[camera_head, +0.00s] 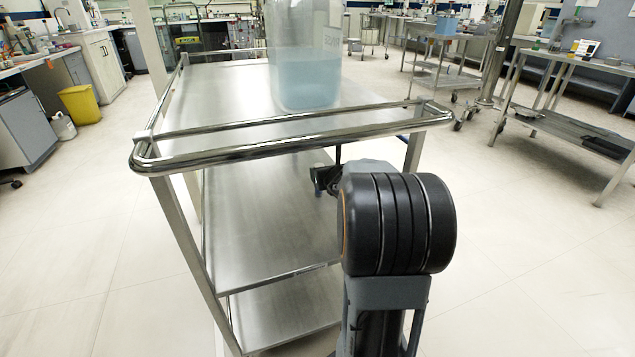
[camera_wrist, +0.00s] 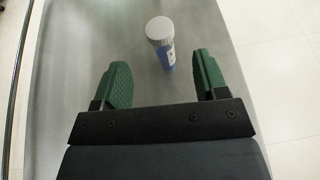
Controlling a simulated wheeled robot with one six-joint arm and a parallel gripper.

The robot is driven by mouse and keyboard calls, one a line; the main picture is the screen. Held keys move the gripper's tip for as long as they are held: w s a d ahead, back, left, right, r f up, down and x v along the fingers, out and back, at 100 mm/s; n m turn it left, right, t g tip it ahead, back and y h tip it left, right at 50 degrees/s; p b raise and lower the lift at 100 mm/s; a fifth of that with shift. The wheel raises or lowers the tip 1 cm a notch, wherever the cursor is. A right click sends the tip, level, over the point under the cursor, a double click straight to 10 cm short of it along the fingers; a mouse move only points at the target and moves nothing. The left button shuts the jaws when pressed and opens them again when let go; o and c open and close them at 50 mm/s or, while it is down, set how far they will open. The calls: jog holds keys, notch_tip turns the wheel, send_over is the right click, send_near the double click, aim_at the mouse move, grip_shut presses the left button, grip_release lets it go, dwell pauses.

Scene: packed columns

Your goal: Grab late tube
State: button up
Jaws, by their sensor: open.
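In the wrist view a small tube (camera_wrist: 162,42) with a white cap and a blue body stands on a grey metal surface. A label with dark marks shows on its side, too small to read. My gripper (camera_wrist: 160,75) is open, with its two green fingers apart and nothing between them. The tube stands just beyond the fingertips, nearer the right finger. In the head view the tube does not show, and my arm hides most of my gripper at the cart's middle shelf.
A steel cart (camera_head: 270,235) with several shelves and a chrome rail (camera_head: 290,145) stands before me. A large clear container (camera_head: 305,65) with blue liquid stands on its top. A yellow bin (camera_head: 80,103) is at left.

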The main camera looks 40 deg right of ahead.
aim_at(319, 165)
jog(key=shift+r+b+x, duration=0.1)
jog(key=shift+b+x, duration=0.15)
jog(key=shift+x, duration=1.7)
jog(key=shift+r+b+x, duration=0.15)
jog(key=shift+b+x, duration=0.05)
jog(key=shift+x, duration=1.7)
jog(key=shift+c, duration=0.2)
jog(key=c, duration=1)
jog(key=shift+r, duration=0.15)
